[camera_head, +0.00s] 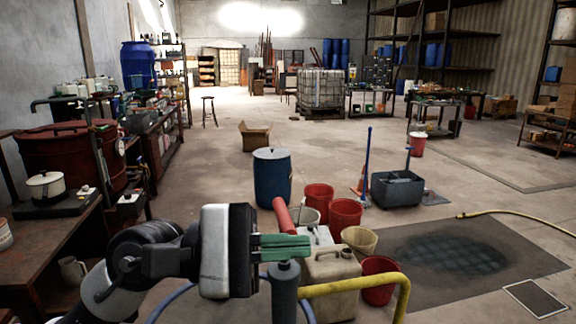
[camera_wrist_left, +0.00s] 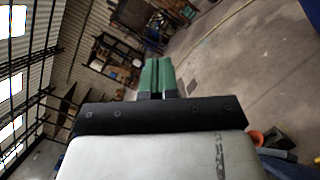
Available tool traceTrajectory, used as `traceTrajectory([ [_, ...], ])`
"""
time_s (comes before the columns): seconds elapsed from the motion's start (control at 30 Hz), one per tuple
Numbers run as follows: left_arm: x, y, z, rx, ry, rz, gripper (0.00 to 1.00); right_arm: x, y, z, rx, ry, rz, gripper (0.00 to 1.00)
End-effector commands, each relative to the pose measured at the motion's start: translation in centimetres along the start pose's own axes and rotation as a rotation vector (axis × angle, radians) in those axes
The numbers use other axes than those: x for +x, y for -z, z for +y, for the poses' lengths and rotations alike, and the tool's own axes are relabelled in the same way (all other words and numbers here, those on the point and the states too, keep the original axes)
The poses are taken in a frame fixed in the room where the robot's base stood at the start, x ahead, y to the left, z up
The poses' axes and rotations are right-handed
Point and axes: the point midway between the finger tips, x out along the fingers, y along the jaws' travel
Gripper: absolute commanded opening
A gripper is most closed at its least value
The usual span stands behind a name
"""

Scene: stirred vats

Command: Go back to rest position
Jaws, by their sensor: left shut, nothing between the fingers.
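My left gripper (camera_head: 308,246) reaches in from the lower left in the head view, with its green fingers pointing right. The fingers are shut together with nothing between them. They are in front of a beige jerrycan and a red bucket from this viewpoint. In the left wrist view the same green fingers (camera_wrist_left: 157,62) lie side by side, with the warehouse floor and shelving far beyond them. My right gripper is not in either view.
Red buckets (camera_head: 346,214), a beige jerrycan (camera_head: 330,268) and a blue drum (camera_head: 272,178) stand on the floor ahead. A workbench (camera_head: 45,243) with a white pot (camera_head: 46,187) is at the left. A yellow hose (camera_head: 500,212) lies at the right. The middle floor is open.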

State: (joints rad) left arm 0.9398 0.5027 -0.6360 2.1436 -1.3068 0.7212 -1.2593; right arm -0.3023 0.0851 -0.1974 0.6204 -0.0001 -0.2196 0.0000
Motion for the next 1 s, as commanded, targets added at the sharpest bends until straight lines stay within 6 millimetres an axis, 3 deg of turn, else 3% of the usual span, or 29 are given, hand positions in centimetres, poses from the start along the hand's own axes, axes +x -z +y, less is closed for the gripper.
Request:
traceTrajectory([
  [0.17,-3.1,0.0,1.8,-0.630,-0.430,-0.357,0.00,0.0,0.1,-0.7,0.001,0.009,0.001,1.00],
  [0.27,-6.6,2.2,2.4,-0.983,-0.682,-0.543,0.00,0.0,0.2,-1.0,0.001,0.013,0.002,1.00],
  [0.37,-10.7,6.0,1.5,-1.327,-0.949,-0.722,0.00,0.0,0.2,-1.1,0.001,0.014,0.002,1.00],
  [0.47,-14.9,10.5,-1.6,-1.647,-1.243,-0.898,0.00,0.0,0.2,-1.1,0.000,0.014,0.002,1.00],
  [0.6,-19.8,16.0,-9.4,-2.012,-1.697,-1.132,0.00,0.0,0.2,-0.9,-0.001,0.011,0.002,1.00],
  [0.67,-21.3,17.5,-13.4,-2.124,-1.902,-1.221,0.00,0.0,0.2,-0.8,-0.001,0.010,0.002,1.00],
  [0.7,-22.1,18.2,-16.2,2.037,1.906,1.192,0.00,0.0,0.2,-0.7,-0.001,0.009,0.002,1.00],
  [0.8,-23.5,18.8,-23.0,1.717,1.808,1.055,0.00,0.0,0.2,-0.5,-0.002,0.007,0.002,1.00],
  [1.0,-24.4,17.1,-33.2,1.251,1.678,0.858,0.00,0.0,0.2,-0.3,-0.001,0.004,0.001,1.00],
])
